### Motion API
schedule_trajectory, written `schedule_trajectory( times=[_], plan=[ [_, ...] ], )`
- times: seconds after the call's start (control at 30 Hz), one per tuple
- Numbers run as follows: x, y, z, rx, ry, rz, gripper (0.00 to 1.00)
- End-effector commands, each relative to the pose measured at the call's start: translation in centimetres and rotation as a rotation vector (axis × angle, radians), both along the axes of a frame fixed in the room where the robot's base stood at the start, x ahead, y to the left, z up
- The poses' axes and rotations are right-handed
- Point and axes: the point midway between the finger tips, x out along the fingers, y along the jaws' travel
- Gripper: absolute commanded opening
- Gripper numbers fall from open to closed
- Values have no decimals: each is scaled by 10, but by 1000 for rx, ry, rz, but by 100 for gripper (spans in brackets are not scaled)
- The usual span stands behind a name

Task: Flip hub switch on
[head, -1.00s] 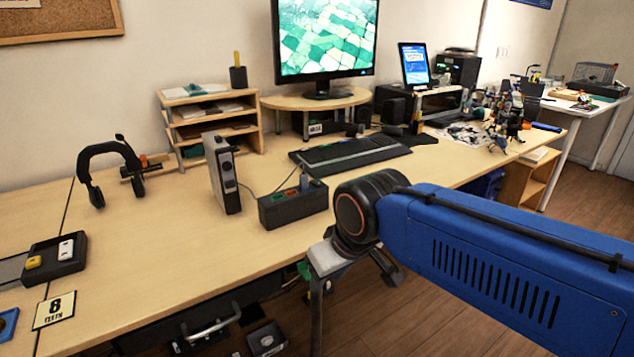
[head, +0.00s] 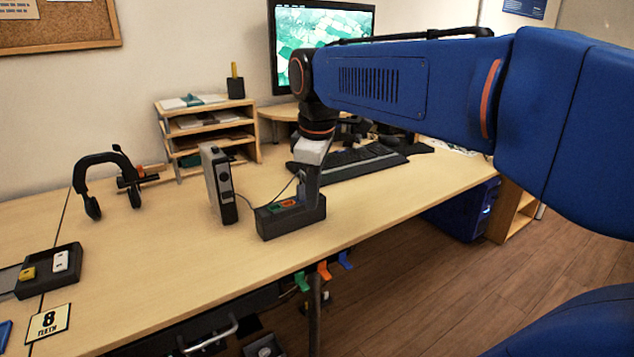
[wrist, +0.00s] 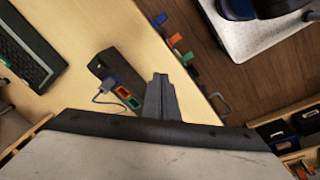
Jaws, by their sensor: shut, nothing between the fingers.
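The hub (head: 270,224) is a long dark box on the desk, left of the keyboard. It also shows in the wrist view (wrist: 101,64). I cannot tell which part is the switch. My gripper (head: 312,192) points down over the hub's right part in the head view. Its shut, empty fingers (wrist: 160,78) overlap the hub's edge in the wrist view and hide part of it. Contact with the hub cannot be told.
A grey upright box (head: 218,184) stands just left of the hub. A keyboard (head: 350,163) lies behind it. Headphones (head: 100,185) and a dark tray (head: 48,272) are farther left. Coloured hooks (head: 323,270) hang under the front edge.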

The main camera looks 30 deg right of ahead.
Motion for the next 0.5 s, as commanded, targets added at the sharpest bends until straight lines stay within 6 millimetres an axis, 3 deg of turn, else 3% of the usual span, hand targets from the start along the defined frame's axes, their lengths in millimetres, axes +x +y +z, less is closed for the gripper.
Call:
schedule_trajectory(
  times=[0.5],
  plan=[
    [90,-54,70,-23,193,521,0]
  ],
)
